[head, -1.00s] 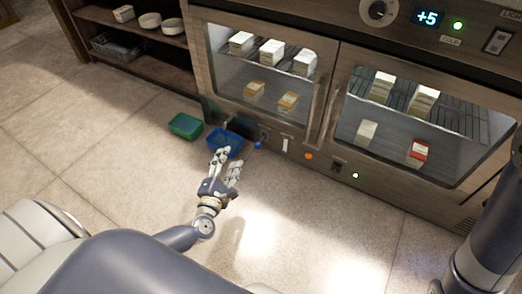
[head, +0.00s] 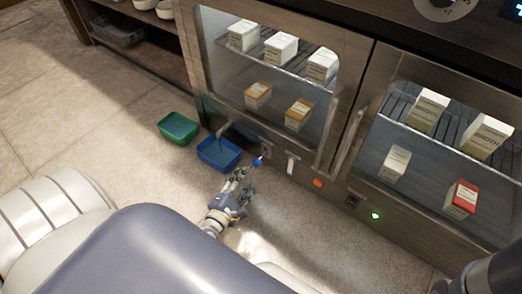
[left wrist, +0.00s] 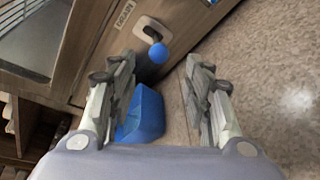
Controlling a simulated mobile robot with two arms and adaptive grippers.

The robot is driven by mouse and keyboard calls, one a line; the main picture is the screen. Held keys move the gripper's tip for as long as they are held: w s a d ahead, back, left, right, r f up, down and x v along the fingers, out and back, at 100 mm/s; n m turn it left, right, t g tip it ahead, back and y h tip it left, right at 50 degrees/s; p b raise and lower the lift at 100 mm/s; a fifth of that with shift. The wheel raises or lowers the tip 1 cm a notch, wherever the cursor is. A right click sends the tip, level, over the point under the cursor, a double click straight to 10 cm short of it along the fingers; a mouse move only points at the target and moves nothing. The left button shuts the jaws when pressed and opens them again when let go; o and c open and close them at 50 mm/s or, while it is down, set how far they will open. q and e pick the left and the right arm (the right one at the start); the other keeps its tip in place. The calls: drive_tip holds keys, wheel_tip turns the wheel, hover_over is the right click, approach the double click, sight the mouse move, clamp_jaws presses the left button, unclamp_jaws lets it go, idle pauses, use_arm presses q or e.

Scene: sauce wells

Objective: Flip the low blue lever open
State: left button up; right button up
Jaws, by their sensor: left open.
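The low blue lever ends in a round blue knob (head: 257,161) at the foot of the cabinet front. In the left wrist view the knob (left wrist: 159,53) hangs out of a pale plate (left wrist: 150,29) beside a "DRAIN" label. My left gripper (head: 245,181) is open and empty, low over the floor just in front of the knob. In the left wrist view its fingers (left wrist: 157,72) stand apart with the knob between and beyond them, with no contact visible. My right gripper is out of view.
A blue bin (head: 205,158) stands on the floor left of the lever and also shows in the left wrist view (left wrist: 150,112). A green bin (head: 163,131) stands farther left. A white tab (head: 291,163) and an orange button (head: 318,182) lie right of the lever. The floor in front is clear.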

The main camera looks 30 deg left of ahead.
sight(256, 164)
use_arm(q)
drive_tip(key=b+x, duration=0.4)
drive_tip(key=x, duration=0.4)
drive_tip(key=shift+w+f, duration=0.15)
drive_tip(key=shift+w, duration=0.2)
drive_tip(key=shift+w+a+b, duration=0.1)
drive_tip(key=shift+w+b, duration=0.25)
drive_tip(key=shift+w, duration=0.25)
clamp_jaws()
